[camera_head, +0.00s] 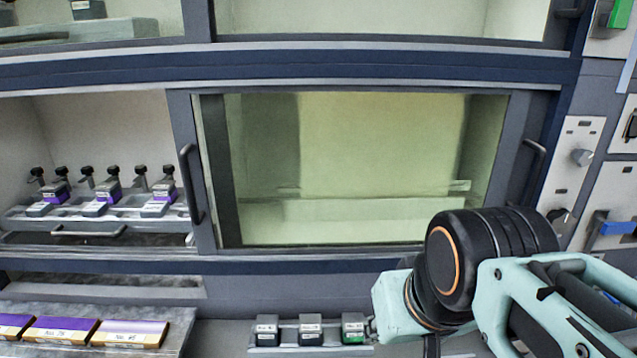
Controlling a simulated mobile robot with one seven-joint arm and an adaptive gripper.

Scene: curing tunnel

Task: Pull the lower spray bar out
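In the lower left opening, a pale rack (25,221) carries a row of small units with black knobs (113,170) and purple and white labels. A pale bar handle (88,232) runs along its front. This may be the lower spray bar, but I cannot tell for certain. Behind the glass of the middle panel (370,150), a pale horizontal ledge (375,208) shows faintly. My arm reaches in from the lower right, in front of the panel's lower right corner. My gripper's fingers do not show.
Dark upright handles stand left (189,185) and right (533,165) of the glass. A grey shelf (170,325) with purple and white boxes (130,334) is at lower left. Small labelled blocks (311,330) sit at the bottom middle. Control panels with a knob (582,157) line the right.

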